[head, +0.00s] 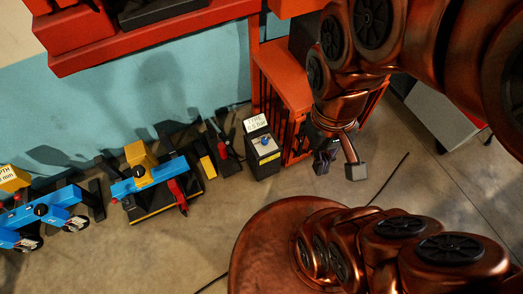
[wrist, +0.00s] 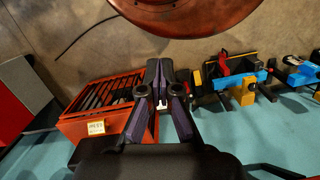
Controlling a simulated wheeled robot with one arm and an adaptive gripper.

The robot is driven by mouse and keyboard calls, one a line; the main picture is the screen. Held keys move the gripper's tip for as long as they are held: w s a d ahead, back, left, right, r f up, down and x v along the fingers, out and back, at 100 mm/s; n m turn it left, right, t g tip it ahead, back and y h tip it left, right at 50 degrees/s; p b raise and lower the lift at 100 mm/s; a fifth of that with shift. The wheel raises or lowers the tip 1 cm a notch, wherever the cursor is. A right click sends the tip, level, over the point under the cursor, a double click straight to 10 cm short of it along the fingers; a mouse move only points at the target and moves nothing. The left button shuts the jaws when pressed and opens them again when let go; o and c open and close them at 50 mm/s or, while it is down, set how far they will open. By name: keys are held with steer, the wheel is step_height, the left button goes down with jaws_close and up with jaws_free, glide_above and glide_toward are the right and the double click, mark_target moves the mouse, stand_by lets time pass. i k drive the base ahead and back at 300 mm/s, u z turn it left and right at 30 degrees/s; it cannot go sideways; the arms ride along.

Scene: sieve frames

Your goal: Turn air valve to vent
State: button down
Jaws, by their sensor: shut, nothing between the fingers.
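A small black box (head: 261,156) with a blue knob (head: 264,141) and a white label ending in "0.5 bar" stands on the floor, left of the orange cabinet in the head view. It appears to be the air valve; the knob's exact pointing is too small to read. My gripper (head: 322,166) hangs to the right of the box, apart from it, in front of the cabinet. In the wrist view, my gripper (wrist: 160,66) has its fingers together and empty. The fingers largely hide what lies behind them there, and I cannot make out the knob.
Blue and yellow devices (head: 150,180) with red handles stand to the left. An orange shelf (head: 150,38) overhangs the blue wall. A dark cable crosses the open floor.

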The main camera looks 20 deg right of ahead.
mark_target(265, 141)
steer(key=k, duration=1.15)
steer(key=u, duration=1)
steer(key=i, duration=1.6)
steer(key=z, duration=1.05)
